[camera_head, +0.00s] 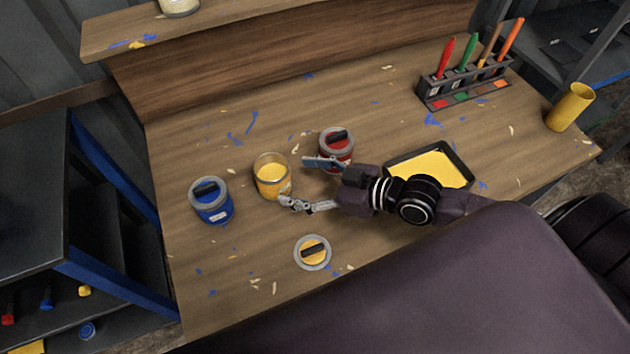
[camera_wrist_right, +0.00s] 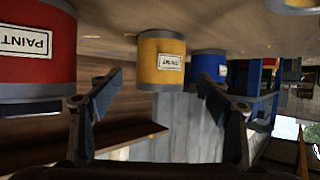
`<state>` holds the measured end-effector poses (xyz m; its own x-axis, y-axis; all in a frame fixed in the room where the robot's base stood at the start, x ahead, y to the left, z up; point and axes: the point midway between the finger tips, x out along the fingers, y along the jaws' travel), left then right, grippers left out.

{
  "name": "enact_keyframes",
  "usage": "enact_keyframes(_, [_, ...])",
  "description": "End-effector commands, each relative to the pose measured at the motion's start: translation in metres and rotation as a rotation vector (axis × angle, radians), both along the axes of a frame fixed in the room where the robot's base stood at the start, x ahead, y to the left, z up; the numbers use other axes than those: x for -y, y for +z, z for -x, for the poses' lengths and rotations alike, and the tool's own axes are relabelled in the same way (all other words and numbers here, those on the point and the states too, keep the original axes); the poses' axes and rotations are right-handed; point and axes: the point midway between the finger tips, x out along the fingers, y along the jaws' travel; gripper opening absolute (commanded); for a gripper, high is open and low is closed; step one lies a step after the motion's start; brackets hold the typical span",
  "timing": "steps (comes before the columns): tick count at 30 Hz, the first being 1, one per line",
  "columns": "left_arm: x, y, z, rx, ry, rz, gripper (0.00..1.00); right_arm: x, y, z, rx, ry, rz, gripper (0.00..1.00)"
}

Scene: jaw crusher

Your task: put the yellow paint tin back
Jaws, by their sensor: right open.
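The yellow paint tin (camera_head: 271,178) stands upright and uncovered on the workbench, with yellow paint inside. A round lid with a yellow centre and dark handle (camera_head: 313,253) lies apart from it near the front edge. My right gripper (camera_head: 298,182) is open just right of the tin, its fingers pointing at it. In the right wrist view, which is upside down, the yellow tin (camera_wrist_right: 161,62) with its PAINT label shows beyond and between the fingertips (camera_wrist_right: 158,84). I see nothing held between the fingers. My left gripper does not show.
A blue tin (camera_head: 211,201) stands left and a red tin (camera_head: 337,147) stands close behind my right gripper, both lidded. A yellow-filled tray (camera_head: 387,173) lies partly behind my arm. A brush rack (camera_head: 464,96) and yellow cup (camera_head: 570,107) are right. A raised shelf (camera_head: 220,24) runs behind.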

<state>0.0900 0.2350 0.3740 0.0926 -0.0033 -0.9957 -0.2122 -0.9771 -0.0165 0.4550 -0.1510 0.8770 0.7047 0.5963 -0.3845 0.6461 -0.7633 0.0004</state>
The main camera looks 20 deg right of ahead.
Motion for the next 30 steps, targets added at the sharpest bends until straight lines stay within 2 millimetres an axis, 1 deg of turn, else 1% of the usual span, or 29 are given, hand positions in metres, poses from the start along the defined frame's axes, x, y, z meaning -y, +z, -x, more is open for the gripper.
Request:
enact_keyframes(1, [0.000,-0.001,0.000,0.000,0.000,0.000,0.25,0.005,0.002,0.008,-0.003,0.004,0.003,0.71])
enact_keyframes(3, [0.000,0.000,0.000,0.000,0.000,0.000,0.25,0.011,0.006,0.015,-0.003,0.003,0.002,0.71])
enact_keyframes(7, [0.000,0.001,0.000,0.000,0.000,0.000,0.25,0.019,0.012,0.023,-0.002,0.001,0.002,0.71])
enact_keyframes(11, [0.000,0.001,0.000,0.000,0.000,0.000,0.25,0.023,0.015,0.028,-0.001,0.002,0.000,0.71])
enact_keyframes(30, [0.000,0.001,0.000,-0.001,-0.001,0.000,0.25,0.025,0.018,0.030,0.002,0.002,-0.001,0.71])
